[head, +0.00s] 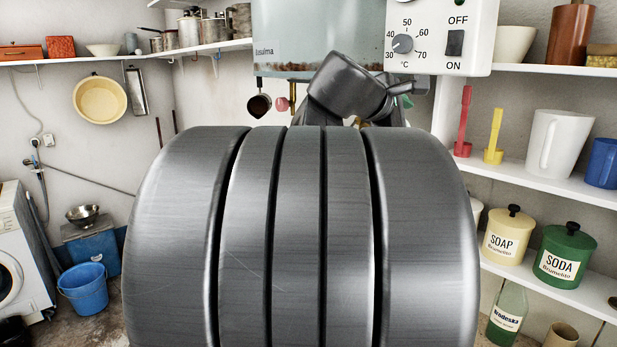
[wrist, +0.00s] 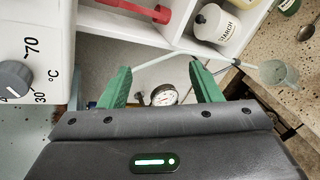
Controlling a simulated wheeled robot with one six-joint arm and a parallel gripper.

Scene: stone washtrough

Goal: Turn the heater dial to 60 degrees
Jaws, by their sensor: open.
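The heater dial (head: 403,44) is a grey round knob on a white control panel (head: 466,14) at the top right of the head view. Its white mark points left, around between 30 and 40. The dial also shows at the left edge of the wrist view (wrist: 14,80), partly cut off. My gripper (wrist: 160,70) is open, its two green fingers apart with nothing between them. It is to the right of the dial in the wrist view and not touching it. In the head view my arm hides most of the gripper.
A black ON/OFF switch (head: 455,43) sits right of the dial. The heater tank (head: 300,35) is left of the panel. A round gauge (wrist: 163,95) shows beyond the fingers. Shelves with a white jug (head: 558,145) and soap tin (head: 508,236) stand at right.

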